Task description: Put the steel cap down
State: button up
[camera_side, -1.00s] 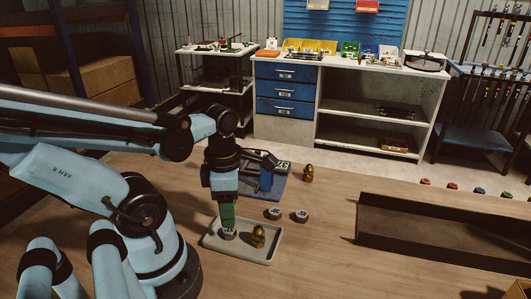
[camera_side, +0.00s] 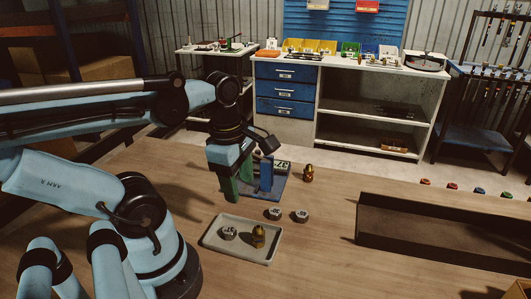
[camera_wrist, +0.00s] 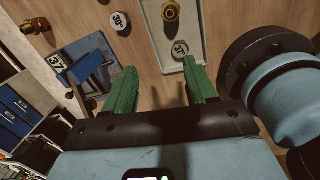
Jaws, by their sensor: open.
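A grey steel cap (camera_side: 228,233) stands in the left part of the shallow grey tray (camera_side: 216,250). In the wrist view the gripper (camera_wrist: 160,68) is open, and the cap lies beyond the fingertips, near the right finger.
Two more steel caps (camera_side: 274,213) (camera_side: 302,216) stand on the table behind the tray. A long dark open trough (camera_side: 440,237) lies at right.

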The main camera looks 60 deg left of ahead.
jog(key=w+d+m+t, duration=0.2)
jog(key=w+m, duration=0.3)
jog(key=m, duration=0.7)
jog(key=w+d+r+m+t, duration=0.1)
jog(key=w+m, duration=0.4)
jog(key=m, duration=0.8)
jog(key=d+t, duration=0.1)
jog(key=t, duration=0.1)
jog(key=shift+d+m+t, duration=0.3)
jog(key=shift+d+t, duration=0.1)
jog(key=shift+r, duration=0.1)
